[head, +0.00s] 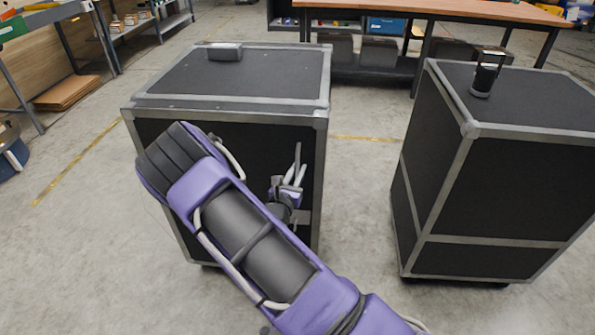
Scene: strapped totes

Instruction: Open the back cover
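A black case (250,73) with grey metal edging stands on the floor at left centre, its top closed. A small grey and black block (225,51) sits at the far edge of its top. My purple and black arm reaches up from the bottom and hides much of the case's near face. My gripper (288,188) is in front of the right part of that face, close to a grey metal piece. I cannot tell whether it touches the case or whether its fingers are open. No part is clearly recognisable as the back cover.
A second black case (436,165) stands to the right, with a dark upright object (486,78) on top. Bare concrete floor lies between the cases. A wooden-topped workbench (450,10) stands behind, shelves (140,25) at the far left.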

